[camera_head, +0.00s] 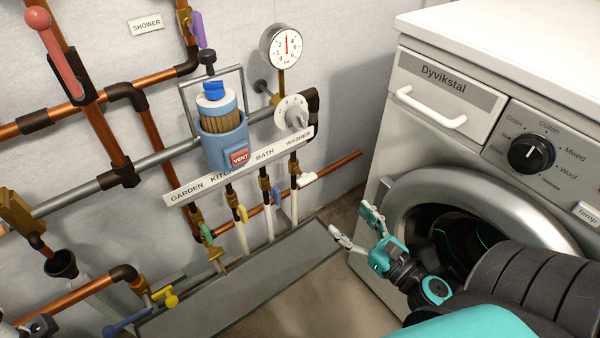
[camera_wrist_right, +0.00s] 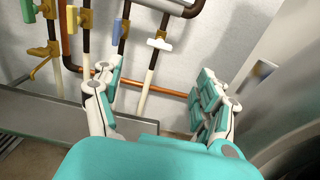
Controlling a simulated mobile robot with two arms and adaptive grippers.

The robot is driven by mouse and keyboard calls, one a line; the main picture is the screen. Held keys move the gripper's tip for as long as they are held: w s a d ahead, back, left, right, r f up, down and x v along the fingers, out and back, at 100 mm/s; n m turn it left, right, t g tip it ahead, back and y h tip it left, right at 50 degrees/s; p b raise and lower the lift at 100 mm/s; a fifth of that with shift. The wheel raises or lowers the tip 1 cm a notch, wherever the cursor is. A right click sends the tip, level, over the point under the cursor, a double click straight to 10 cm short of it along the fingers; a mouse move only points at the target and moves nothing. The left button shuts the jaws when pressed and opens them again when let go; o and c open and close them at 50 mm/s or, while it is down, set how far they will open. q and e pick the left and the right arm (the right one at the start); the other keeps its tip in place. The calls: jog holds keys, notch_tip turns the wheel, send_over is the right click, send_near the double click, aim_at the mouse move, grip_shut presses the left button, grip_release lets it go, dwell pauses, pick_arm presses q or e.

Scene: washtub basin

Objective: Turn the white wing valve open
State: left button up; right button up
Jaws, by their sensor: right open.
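The white wing valve (camera_head: 306,180) sits on the rightmost pipe under the label strip, below the word WASHER. It also shows in the right wrist view (camera_wrist_right: 159,44), upper middle, with its wings lying roughly crosswise to the pipe. My right gripper (camera_head: 353,223) is open and empty, in front of the washing machine, to the right of and below the valve in the head view. In the right wrist view its fingers (camera_wrist_right: 156,88) are spread wide, and the valve appears beyond them, between the two sides and apart from both. My left gripper is out of view.
Blue (camera_head: 276,195), yellow (camera_head: 241,213) and green (camera_head: 206,234) valves hang on neighbouring pipes to the left. A grey trough (camera_head: 240,275) lies below them. The washing machine (camera_head: 385,240) stands close on the right. A copper pipe (camera_wrist_right: 180,94) runs behind the valve pipes.

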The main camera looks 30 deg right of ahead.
aim_at(310, 181)
jog(key=w, duration=0.5)
jog(key=w+a, duration=0.1)
jog(key=w, duration=1)
jog(key=shift+w+a+p, duration=0.15)
jog(key=shift+p, duration=0.15)
jog(key=c, duration=1.2)
